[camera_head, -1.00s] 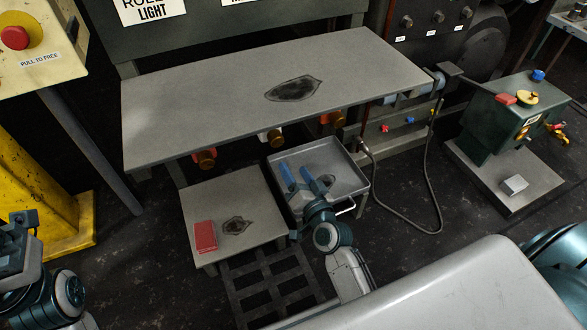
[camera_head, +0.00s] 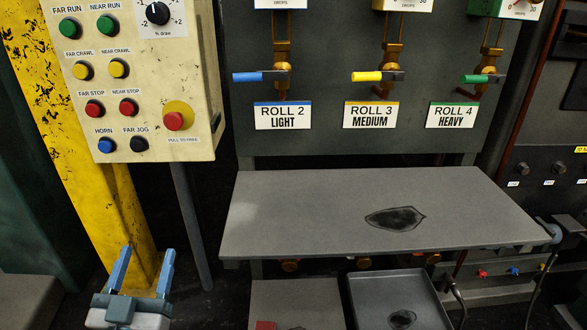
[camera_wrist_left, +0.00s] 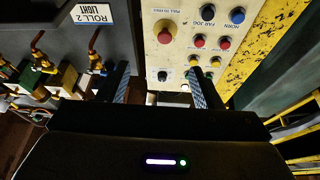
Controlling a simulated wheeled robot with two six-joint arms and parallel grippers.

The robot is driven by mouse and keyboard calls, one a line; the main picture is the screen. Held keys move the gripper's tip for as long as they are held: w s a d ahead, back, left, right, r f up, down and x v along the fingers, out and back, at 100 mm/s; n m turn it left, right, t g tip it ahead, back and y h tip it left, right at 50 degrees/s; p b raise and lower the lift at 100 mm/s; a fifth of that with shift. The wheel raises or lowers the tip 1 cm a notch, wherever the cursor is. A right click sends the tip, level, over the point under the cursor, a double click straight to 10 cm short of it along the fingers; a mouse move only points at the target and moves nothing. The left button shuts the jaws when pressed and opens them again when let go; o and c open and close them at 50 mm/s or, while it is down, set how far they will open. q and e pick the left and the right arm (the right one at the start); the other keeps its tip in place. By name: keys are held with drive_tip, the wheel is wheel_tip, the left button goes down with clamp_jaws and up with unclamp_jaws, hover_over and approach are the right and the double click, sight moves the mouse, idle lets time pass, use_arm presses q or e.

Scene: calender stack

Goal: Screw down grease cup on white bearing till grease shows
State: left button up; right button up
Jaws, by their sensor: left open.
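A row of grease cups hangs below the front edge of the grey bench, mostly hidden by its top. The middle spot, below the bench edge, shows only a sliver, so I cannot make out the white bearing or any grease. My left gripper (camera_head: 146,262) is open and empty, fingers pointing up, left of the bench and far from the cups. In the left wrist view the open fingers (camera_wrist_left: 160,78) face the cream control panel. My right gripper is out of view.
The grey bench (camera_head: 300,215) has a dark stain. A cream button panel (camera_head: 135,120) hangs on a yellow post (camera_head: 60,120), above my left gripper. A metal tray (camera_head: 375,310) and a low table (camera_head: 290,295) stand below. Valve levers (camera_head: 365,76) line the back panel.

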use_arm(q)
drive_tip(key=s+a+f+g, duration=0.15)
drive_tip(key=f+g, duration=0.35)
drive_tip(key=f, duration=0.5)
drive_tip(key=s+f+g, duration=0.3)
drive_tip(key=f+g, duration=0.2)
drive_tip(key=f, duration=0.5)
drive_tip(key=s+a+f+g+y+p, duration=0.1)
drive_tip(key=s+a+f+g+p, duration=0.3)
drive_tip(key=s+f+g+p, duration=1.3)
drive_tip(key=s+a+r+t+p, duration=0.1)
drive_tip(key=s+t+p, duration=0.5)
drive_tip(key=p, duration=1.7)
drive_tip(key=shift+s+r, duration=0.35)
drive_tip(key=shift+s, duration=0.45)
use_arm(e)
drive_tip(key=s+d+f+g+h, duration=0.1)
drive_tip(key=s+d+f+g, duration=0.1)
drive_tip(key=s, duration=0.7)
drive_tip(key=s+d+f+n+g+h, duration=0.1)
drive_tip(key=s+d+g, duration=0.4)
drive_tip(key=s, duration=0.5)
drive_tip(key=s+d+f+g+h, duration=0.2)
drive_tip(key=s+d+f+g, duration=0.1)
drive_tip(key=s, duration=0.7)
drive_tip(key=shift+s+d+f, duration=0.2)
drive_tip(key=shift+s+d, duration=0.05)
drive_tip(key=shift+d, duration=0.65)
